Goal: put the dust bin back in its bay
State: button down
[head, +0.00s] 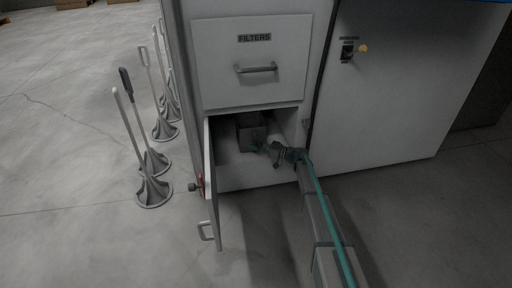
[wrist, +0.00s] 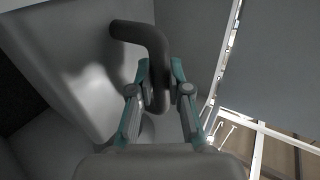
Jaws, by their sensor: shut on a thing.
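The dust bin (head: 250,134) is a grey box inside the open lower bay (head: 226,172) of the white cabinet, under the drawer marked FILTERS. My gripper (head: 262,148) reaches into the bay from the right and is at the bin's front. In the wrist view, my gripper (wrist: 160,88) is shut on the bin's dark bent handle (wrist: 150,37), with one teal-and-grey finger on each side. The bin's pale grey face (wrist: 75,50) fills the upper left there. How far the bin sits from the bay's back is hard to tell.
The bay's door (head: 211,185) stands open at the left, with a red part, a knob and a handle. The FILTERS drawer (head: 250,90) is shut above. Several stands with upright handles (head: 154,190) are on the floor at the left. The floor in front is clear.

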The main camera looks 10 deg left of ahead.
jog(key=c, duration=1)
grip_release()
jog(key=shift+c, duration=0.2)
jog(key=shift+d+f, duration=0.1)
jog(key=shift+d, duration=0.05)
